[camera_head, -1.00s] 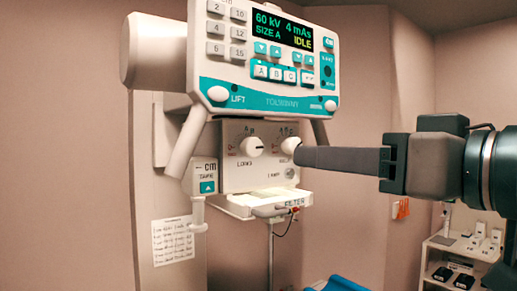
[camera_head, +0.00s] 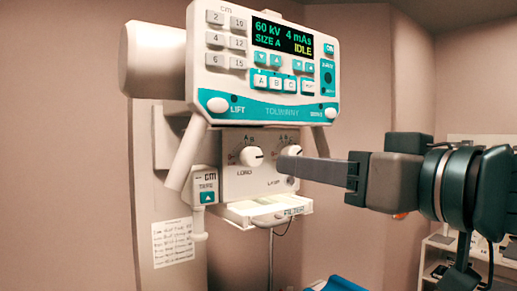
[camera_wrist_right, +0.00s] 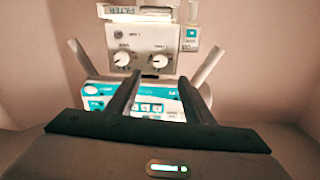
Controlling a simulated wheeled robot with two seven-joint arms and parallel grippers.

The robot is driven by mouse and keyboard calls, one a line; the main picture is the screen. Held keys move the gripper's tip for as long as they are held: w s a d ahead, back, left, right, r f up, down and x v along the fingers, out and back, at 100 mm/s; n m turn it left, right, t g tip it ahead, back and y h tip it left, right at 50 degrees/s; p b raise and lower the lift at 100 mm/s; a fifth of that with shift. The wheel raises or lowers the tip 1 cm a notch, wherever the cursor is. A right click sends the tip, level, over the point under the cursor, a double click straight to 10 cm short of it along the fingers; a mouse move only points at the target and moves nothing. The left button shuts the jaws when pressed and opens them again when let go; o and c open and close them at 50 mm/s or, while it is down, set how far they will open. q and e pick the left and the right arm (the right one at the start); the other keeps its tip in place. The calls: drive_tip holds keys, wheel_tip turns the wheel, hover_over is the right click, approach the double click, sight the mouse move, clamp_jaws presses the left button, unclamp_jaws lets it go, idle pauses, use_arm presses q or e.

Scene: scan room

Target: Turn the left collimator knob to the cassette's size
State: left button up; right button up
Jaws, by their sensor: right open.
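The left collimator knob (camera_head: 252,156) is a white round knob on the pale collimator face (camera_head: 238,185), above the label LONG. A second white knob (camera_head: 291,152) is to its right. The wrist view shows the face upside down, with the left knob (camera_wrist_right: 159,61) on the right side. My right gripper (camera_head: 283,164) reaches in from the right, fingertips just right of and slightly below the left knob in the head view. In the wrist view its two fingers (camera_wrist_right: 160,77) are apart and empty, with the left knob beyond the gap. Contact is not visible. No cassette is recognisable.
The control panel (camera_head: 262,112) above reads SIZE A and IDLE. A filter tray (camera_head: 262,210) juts out below the knobs. Slanted handles (camera_head: 186,152) flank the collimator. A chart (camera_head: 172,242) hangs on the column, and a shelf (camera_head: 436,262) stands at right.

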sight(255, 158)
drive_tip(key=p+x, duration=0.5)
drive_tip(key=x, duration=0.7)
drive_tip(key=shift+w+a+r+p, duration=0.1)
drive_tip(key=shift+w+a+p, duration=0.05)
drive_tip(key=shift+w+p, duration=0.2)
drive_tip(key=shift+w+a, duration=0.3)
drive_tip(key=shift+w, duration=0.1)
drive_tip(key=shift+c, duration=0.6)
drive_tip(key=c, duration=0.9)
